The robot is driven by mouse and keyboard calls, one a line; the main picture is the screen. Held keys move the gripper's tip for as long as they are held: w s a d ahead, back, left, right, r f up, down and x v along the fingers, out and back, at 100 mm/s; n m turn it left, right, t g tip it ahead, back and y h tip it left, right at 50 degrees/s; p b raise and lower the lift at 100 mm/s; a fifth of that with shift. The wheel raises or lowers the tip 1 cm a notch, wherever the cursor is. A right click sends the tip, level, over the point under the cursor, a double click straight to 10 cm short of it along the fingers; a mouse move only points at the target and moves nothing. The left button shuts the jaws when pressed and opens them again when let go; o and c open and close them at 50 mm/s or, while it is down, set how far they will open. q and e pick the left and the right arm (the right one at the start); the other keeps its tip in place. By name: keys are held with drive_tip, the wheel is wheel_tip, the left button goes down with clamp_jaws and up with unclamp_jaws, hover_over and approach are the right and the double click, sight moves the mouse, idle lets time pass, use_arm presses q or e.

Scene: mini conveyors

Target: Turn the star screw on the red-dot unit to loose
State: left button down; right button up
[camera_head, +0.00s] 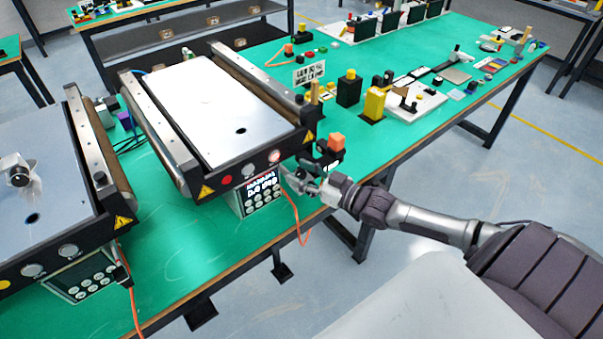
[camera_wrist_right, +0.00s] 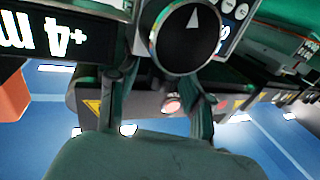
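The middle conveyor (camera_head: 232,107) carries a red dot (camera_head: 226,180) on its black front rail, so it is the red-dot unit. My right gripper (camera_head: 308,180) is at its front right corner, below a block with an orange top (camera_head: 336,141). In the right wrist view my two fingers stand apart with a gap between them (camera_wrist_right: 158,85). A round black knob with a white pointer (camera_wrist_right: 186,42) is just beyond the fingertips. I cannot tell whether they touch it. No star-shaped screw head can be made out. My left gripper cannot be made out for certain.
A lit control box (camera_head: 262,194) with an orange cable hangs below the red-dot unit. The left conveyor (camera_head: 52,190) has a yellow dot. Yellow and black blocks (camera_head: 374,103) stand on the green table beyond my gripper. Open floor lies in front of the table.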

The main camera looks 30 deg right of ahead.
drive_tip(key=shift+s+d+f, duration=0.15)
drive_tip(key=shift+s+d, duration=0.05)
drive_tip(key=shift+s, duration=0.3)
drive_tip(key=v, duration=1.1)
drive_tip(key=s+d+f+m+g+h, duration=0.1)
drive_tip(key=s+d+f+h, duration=0.1)
drive_tip(key=f, duration=0.5)
drive_tip(key=s+d+f+m+g+h, duration=0.1)
drive_tip(key=s+d+f+h, duration=0.15)
drive_tip(key=f, duration=0.45)
drive_tip(key=s+d+f+m+g+h, duration=0.1)
drive_tip(key=d+f+g+h, duration=0.15)
drive_tip(key=f, duration=0.45)
drive_tip(key=s+a+f+g, duration=0.2)
drive_tip(key=s+f, duration=0.3)
drive_tip(key=f, duration=0.3)
drive_tip(key=s+a+f+g, duration=0.1)
drive_tip(key=s+f+g, duration=0.1)
drive_tip(key=s+f, duration=0.45)
drive_tip(key=s+a+f+n+g, duration=0.1)
drive_tip(key=s+a+f+g, duration=0.6)
drive_tip(key=s+a+f, duration=0.7)
drive_tip(key=s+a, duration=0.2)
drive_tip(key=a, duration=0.2)
drive_tip(key=shift+s, duration=0.35)
